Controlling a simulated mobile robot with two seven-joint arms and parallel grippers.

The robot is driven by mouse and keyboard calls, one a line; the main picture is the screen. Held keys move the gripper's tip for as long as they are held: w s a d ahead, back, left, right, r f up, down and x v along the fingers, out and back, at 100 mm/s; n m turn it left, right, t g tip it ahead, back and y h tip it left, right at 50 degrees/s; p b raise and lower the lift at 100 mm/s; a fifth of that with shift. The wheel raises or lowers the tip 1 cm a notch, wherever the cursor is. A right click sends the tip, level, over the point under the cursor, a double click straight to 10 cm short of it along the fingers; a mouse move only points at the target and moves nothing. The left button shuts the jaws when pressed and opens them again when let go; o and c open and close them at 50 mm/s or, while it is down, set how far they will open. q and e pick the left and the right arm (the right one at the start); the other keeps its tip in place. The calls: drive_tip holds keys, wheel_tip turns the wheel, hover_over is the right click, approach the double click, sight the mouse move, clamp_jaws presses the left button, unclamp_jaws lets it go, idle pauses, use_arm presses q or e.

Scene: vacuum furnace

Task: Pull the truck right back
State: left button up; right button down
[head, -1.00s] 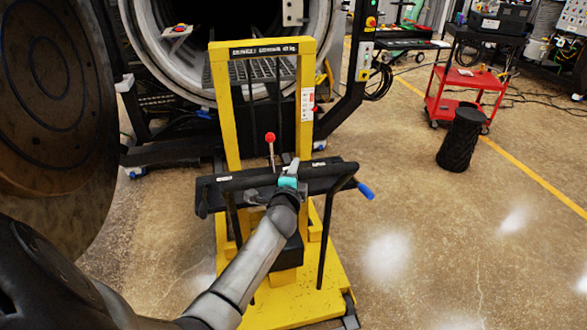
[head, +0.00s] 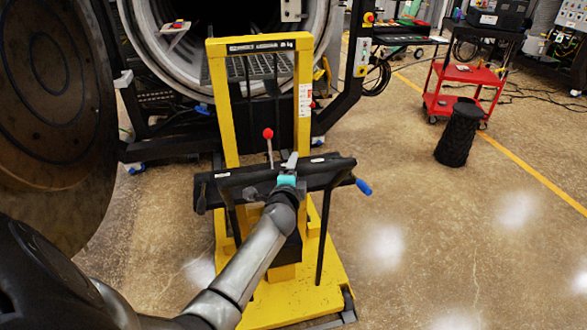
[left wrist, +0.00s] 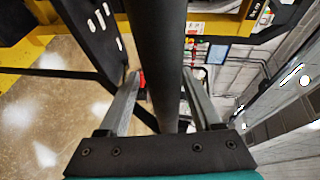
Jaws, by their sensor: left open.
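The yellow lift truck (head: 303,120) stands in front of the furnace, its mast upright and its base on the floor. A black push bar (head: 330,168) crosses it on the near side. My left gripper (head: 288,170) is at the middle of this bar. My right gripper is out of view.
The open furnace chamber (head: 325,30) is behind the truck, and its big round door (head: 50,110) stands close on the left. The floor right of the truck (head: 420,230) is clear.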

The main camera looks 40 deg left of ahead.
use_arm(q)
drive_tip(key=shift+a+r, duration=0.1)
drive_tip(key=shift+r, duration=0.05)
drive_tip(key=shift+s, duration=0.15)
drive_tip(key=p+v, duration=0.1)
drive_tip(key=v, duration=1.4)
